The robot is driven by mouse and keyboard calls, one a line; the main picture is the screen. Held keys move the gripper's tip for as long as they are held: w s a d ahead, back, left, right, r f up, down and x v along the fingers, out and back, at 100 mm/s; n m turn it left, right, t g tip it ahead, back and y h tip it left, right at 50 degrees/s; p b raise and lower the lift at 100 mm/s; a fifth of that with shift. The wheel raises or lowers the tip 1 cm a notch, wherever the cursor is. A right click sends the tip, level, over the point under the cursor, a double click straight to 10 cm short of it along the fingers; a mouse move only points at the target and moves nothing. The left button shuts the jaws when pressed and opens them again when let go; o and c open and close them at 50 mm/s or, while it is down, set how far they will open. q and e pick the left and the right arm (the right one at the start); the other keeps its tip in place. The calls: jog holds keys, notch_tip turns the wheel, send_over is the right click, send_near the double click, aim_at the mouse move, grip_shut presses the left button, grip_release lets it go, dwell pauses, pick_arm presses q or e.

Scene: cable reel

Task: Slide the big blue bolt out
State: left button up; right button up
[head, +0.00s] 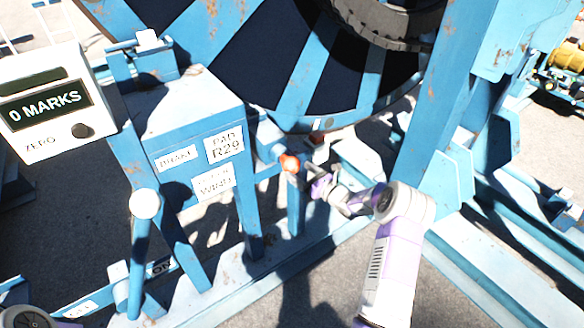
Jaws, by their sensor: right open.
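A blue bar (267,171) runs sideways under the big blue reel (290,95) and ends in an orange-red knob (289,163); it looks like the bolt, but its far part is hidden behind the blue box stand. My right gripper (314,179) reaches in from the lower right, with its open jaws just right of and slightly below the knob. It looks close to the knob, and I cannot tell whether they touch. My left gripper is out of the picture.
A counter box reading "0 MARKS" (45,108) stands at the left. A blue box stand (190,120) carries labels, including "BRAKE". A lever with a white ball (145,203) rises below it. Open pavement (480,290) lies at the lower right.

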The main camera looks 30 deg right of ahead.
aim_at(292, 167)
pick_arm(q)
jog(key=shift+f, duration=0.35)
pick_arm(e)
jog(key=shift+x, duration=2.35)
jog(key=shift+c, duration=0.2)
